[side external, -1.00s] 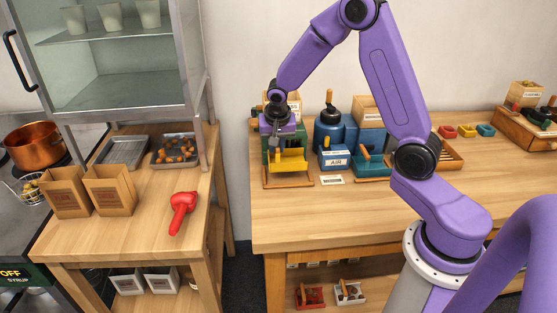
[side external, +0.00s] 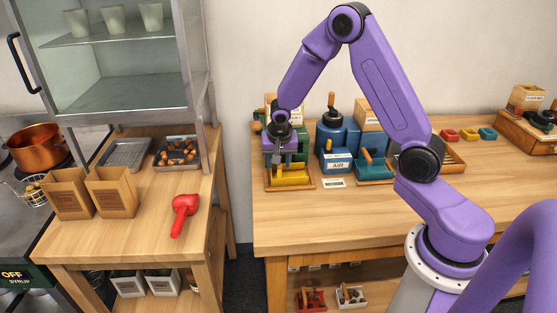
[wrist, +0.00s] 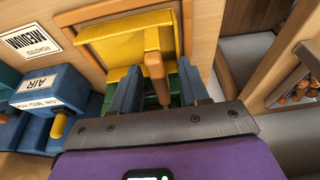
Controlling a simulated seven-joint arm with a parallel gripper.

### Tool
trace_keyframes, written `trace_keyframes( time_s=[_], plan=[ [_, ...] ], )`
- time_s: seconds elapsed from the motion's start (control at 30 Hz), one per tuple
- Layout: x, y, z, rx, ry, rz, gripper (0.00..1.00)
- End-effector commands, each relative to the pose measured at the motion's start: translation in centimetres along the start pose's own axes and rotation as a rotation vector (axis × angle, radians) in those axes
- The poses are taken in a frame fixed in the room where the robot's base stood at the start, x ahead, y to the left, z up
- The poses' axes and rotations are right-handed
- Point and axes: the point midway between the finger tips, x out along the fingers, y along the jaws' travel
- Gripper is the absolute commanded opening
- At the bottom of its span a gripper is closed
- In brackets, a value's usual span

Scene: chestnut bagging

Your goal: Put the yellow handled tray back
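The yellow tray (side external: 292,174) sits low on a wooden-framed stand (side external: 268,188) at the left end of the long bench. In the wrist view the yellow tray (wrist: 112,60) lies just past my fingers, with its wooden handle (wrist: 155,72) pointing toward me. My gripper (side external: 277,156) is right above the tray. In the wrist view my gripper (wrist: 158,80) is open, one finger on each side of the handle, with gaps showing between. Part of the tray's back is hidden by my gripper in the side view.
A blue AIR station (side external: 338,160) and a teal-trayed station (side external: 374,168) stand just right of it. A MEDIUM card (side external: 334,184) lies in front. The bench front is clear.

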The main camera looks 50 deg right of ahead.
Motion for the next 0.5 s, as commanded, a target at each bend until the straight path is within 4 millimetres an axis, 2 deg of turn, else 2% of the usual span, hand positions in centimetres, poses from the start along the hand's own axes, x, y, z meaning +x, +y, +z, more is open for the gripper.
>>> trace_keyframes(
  time_s=[0.27,0.5],
  plan=[
    [-0.5,0.0,-0.1,0.000,0.001,-0.001,0.45],
    [-3.5,-0.1,-0.1,0.001,0.003,-0.004,0.45]
  ],
)
